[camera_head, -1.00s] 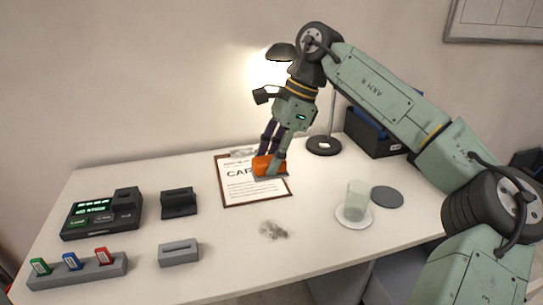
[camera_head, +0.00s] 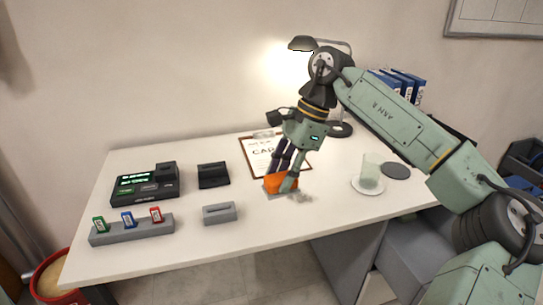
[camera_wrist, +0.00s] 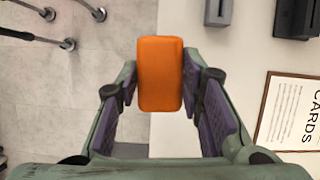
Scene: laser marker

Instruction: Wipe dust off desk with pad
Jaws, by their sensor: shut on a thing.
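The orange pad (camera_head: 282,184) with a grey underside is held between the fingers of my gripper (camera_head: 286,177). It is low over the desk (camera_head: 240,238), in front of the clipboard; I cannot tell whether it touches the surface. A grey patch of dust (camera_head: 302,197) shows just right of the pad, partly hidden by pad and fingers. In the wrist view the pad (camera_wrist: 160,75) sits between the two purple-lined fingers of my gripper (camera_wrist: 160,100). No dust shows in the wrist view.
The clipboard (camera_head: 264,146) lies behind the pad. A glass (camera_head: 370,172) on a white saucer and a dark disc (camera_head: 397,171) are to the right.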

